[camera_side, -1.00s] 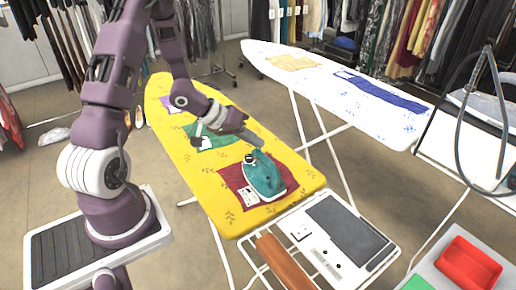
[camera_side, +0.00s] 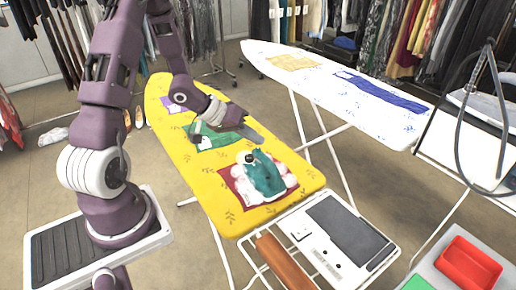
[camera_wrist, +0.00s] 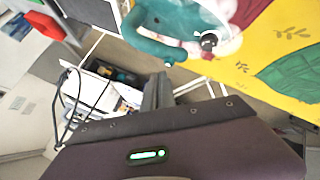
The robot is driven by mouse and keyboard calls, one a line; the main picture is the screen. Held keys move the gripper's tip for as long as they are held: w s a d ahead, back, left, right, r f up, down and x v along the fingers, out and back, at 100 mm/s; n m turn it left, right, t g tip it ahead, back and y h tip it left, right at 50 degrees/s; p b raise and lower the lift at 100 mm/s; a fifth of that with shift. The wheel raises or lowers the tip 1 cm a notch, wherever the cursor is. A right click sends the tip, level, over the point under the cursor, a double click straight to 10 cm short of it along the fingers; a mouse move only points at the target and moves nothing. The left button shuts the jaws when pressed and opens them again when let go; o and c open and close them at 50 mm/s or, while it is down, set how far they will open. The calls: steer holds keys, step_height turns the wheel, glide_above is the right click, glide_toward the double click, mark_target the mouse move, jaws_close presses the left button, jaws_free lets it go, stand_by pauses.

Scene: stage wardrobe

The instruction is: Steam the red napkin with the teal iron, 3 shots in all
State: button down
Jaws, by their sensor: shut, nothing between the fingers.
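The teal iron (camera_side: 264,174) stands on the red napkin (camera_side: 232,180) at the near end of the yellow ironing board (camera_side: 215,220). White steam (camera_side: 288,182) puffs out around the iron's base and hides part of the napkin. My gripper (camera_side: 256,140) is shut and empty, just behind the iron and apart from it. In the wrist view my gripper (camera_wrist: 158,90) shows below the iron (camera_wrist: 175,22), with a strip of the red napkin (camera_wrist: 250,12) beyond. A dark round knob sits on the iron.
A green napkin (camera_side: 205,138) lies partly under my arm, and a purple one (camera_side: 168,103) lies farther back. A white rack (camera_side: 345,232) stands at the board's near end. A white board (camera_side: 320,72) with yellow and blue cloths stands at right, a red tray (camera_side: 468,262) at lower right.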

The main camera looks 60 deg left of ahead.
steer(key=shift+r, duration=0.25)
steer(key=shift+r, duration=2.4)
stand_by(0.7)
step_height(320, 180, up, 4)
steer(key=m, duration=1.9)
steer(key=shift+a+f+h, duration=0.1)
steer(key=shift+h, duration=0.3)
steer(key=shift+f, duration=0.1)
steer(key=shift+f, duration=4.35)
